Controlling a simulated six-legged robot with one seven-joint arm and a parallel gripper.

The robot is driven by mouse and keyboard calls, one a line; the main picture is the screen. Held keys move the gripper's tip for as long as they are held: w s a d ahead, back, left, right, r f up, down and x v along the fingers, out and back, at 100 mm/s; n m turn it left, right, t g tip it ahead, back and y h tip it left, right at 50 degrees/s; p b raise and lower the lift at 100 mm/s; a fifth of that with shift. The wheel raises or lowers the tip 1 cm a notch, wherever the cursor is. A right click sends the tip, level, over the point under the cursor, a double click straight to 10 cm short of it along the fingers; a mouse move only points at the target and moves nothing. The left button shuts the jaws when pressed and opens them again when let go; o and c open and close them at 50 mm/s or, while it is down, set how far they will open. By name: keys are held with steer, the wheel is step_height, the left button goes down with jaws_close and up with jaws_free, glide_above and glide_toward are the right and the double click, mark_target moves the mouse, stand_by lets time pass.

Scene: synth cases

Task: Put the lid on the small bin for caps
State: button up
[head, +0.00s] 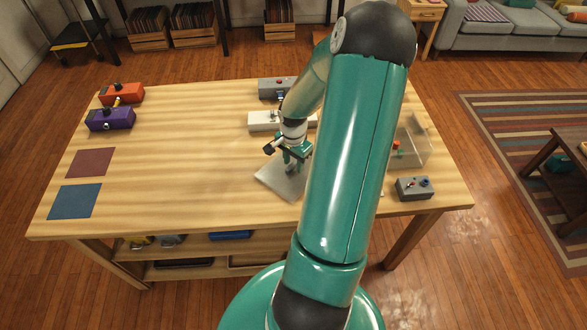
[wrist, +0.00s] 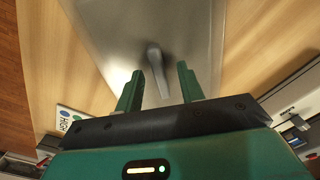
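A flat, pale grey lid (head: 268,180) lies on the table in the head view, below my gripper (head: 290,160). In the wrist view the lid (wrist: 105,30) fills the upper middle, and its grey bar handle (wrist: 154,62) stands out from it. My gripper (wrist: 160,75) is open, with one finger on each side of the handle in the picture. I see a gap beside each finger; its height over the lid is hard to tell. A clear bin (head: 420,134) with something red inside stands at the table's right, partly hidden by my arm.
A grey control box (head: 414,188) sits in front of the bin. A white box (head: 262,121) and a grey box (head: 272,88) stand behind the lid. Orange (head: 121,94) and purple (head: 110,119) boxes stand at left, near red (head: 91,162) and blue (head: 75,201) mats. The table's middle left is clear.

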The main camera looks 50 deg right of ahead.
jaws_close()
steer(key=shift+r, duration=0.1)
